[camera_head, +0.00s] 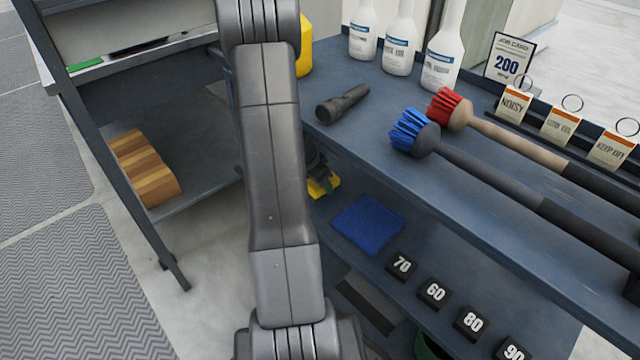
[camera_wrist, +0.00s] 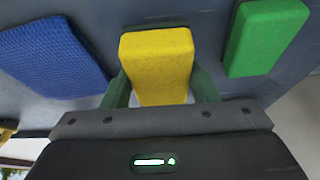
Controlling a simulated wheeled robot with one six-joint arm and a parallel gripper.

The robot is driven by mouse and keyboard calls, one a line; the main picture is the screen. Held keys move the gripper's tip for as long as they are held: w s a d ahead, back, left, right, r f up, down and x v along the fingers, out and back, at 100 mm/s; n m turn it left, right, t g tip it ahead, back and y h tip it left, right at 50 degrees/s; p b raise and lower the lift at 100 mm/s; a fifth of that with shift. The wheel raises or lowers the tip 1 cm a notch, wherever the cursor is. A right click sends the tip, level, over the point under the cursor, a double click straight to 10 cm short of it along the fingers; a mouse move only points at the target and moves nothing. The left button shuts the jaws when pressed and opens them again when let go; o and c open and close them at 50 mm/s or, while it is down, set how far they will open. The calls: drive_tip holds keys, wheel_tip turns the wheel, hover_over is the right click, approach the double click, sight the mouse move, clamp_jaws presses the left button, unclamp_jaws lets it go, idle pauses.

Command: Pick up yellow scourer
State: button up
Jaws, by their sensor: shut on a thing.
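The yellow scourer (camera_wrist: 158,58) is a rounded yellow block in the middle of the wrist view. My gripper (camera_wrist: 161,88) is shut on it, with one green finger against each side. In the head view a small part of the yellow scourer (camera_head: 322,187) shows beside my arm, by the shelf under the worktop. My arm hides most of the gripper there. I cannot tell whether the scourer touches the shelf.
A blue cloth (camera_wrist: 50,58) lies left of the scourer and a green block (camera_wrist: 267,37) lies right of it. Number blocks (camera_head: 433,292) stand along the shelf. Brushes (camera_head: 411,132), a flashlight (camera_head: 341,104) and white bottles (camera_head: 400,45) are on the worktop above.

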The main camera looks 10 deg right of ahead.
drive_tip(key=s+a+b, duration=0.2)
drive_tip(key=s+a, duration=0.7)
drive_tip(key=a, duration=0.6)
drive_tip(key=shift+s+a+r+b, duration=0.2)
drive_tip(key=shift+r+b, duration=0.2)
